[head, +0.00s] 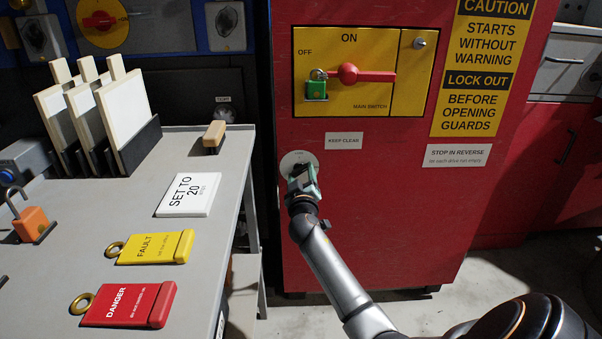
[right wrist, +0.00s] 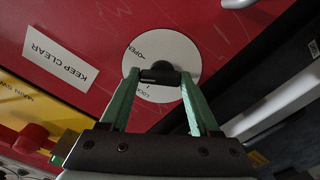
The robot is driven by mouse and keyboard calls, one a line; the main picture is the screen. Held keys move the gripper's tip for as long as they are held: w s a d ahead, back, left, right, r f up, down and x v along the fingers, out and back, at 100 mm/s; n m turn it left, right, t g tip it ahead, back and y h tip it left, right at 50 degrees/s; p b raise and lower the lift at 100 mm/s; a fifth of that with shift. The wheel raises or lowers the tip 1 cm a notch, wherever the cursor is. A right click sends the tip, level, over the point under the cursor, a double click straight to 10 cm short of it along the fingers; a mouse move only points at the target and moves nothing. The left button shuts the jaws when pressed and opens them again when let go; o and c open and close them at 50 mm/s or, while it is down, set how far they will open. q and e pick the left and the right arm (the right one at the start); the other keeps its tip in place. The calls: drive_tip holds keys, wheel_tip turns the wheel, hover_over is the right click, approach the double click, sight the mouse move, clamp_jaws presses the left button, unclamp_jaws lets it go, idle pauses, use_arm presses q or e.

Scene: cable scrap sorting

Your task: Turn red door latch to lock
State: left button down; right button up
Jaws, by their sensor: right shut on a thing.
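The red cabinet door (head: 390,220) carries a round white plate (head: 291,160) below the main switch. In the right wrist view the plate (right wrist: 186,50) has the word OPEN at its upper left and a partly covered LOCK marking lower down. A small black latch knob (right wrist: 160,73) sits on the plate. My right gripper (head: 303,178) is at the plate; its green fingers are shut on the knob, which shows between the fingertips in the right wrist view (right wrist: 159,80). In the head view the gripper hides the knob. My left gripper is out of view.
Above is a yellow main switch panel (head: 310,45) with a red handle (head: 375,76) and a green padlock (head: 316,88). A grey table (head: 80,265) at left holds tags (head: 155,248), an orange padlock (head: 33,224) and a stand of boards (head: 125,115). Floor right of my forearm is clear.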

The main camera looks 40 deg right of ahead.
drive_tip(key=n+p, duration=0.1)
drive_tip(key=n, duration=0.4)
drive_tip(key=shift+r+n+p, duration=0.2)
drive_tip(key=shift+n+p, duration=0.1)
drive_tip(key=shift+p, duration=0.1)
use_arm(q)
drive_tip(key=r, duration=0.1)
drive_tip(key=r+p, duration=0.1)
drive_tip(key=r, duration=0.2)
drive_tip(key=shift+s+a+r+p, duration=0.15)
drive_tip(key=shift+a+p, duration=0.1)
drive_tip(key=shift+p, duration=0.15)
use_arm(e)
drive_tip(key=n, duration=0.5)
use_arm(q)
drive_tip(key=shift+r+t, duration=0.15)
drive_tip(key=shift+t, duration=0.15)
use_arm(e)
drive_tip(key=shift+n, duration=0.3)
drive_tip(key=o, duration=1.4)
drive_tip(key=shift+w+f, duration=0.1)
drive_tip(key=shift+c, duration=0.2)
drive_tip(key=shift+a, duration=0.1)
